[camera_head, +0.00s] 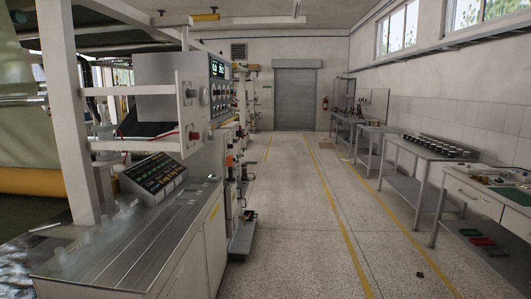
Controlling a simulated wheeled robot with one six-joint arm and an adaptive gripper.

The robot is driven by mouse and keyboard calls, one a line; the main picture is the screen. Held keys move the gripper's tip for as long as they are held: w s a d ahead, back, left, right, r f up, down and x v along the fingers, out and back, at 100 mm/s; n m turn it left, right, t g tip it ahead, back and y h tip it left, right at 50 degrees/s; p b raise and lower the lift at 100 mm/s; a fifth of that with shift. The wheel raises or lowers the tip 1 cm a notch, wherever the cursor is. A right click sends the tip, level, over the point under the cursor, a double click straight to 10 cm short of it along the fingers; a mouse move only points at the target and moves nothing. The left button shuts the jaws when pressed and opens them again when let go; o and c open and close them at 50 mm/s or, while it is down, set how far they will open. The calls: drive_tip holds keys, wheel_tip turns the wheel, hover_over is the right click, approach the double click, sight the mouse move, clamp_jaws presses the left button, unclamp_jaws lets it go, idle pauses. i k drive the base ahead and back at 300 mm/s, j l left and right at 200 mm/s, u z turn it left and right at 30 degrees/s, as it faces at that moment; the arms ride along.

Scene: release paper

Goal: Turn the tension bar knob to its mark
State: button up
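A tall machine stands at the left with a grey control cabinet (158,82) on its frame. A round grey knob (204,97) sits on the cabinet's aisle side, under a lit green display (217,68). A red knob (194,135) sits lower on the same machine. Small orange and red parts (229,160) show further along that side. I cannot tell which of these is the tension bar knob, and its mark is too small to make out. My gripper is not in view.
A sloped button console (154,179) stands on a metal-topped cabinet (120,245) in the left foreground. The aisle floor (293,200) between yellow lines is clear. Workbenches (430,150) and a drawer desk (474,198) line the right wall. A roller door (295,100) is shut at the back.

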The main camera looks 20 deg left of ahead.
sight(190, 94)
drive_tip(key=i+l+u, duration=0.15)
drive_tip(key=i+u, duration=0.3)
drive_tip(key=i+l+u, duration=0.4)
drive_tip(key=i, duration=0.15)
drive_tip(key=i+l+u, duration=0.45)
drive_tip(key=j, duration=0.1)
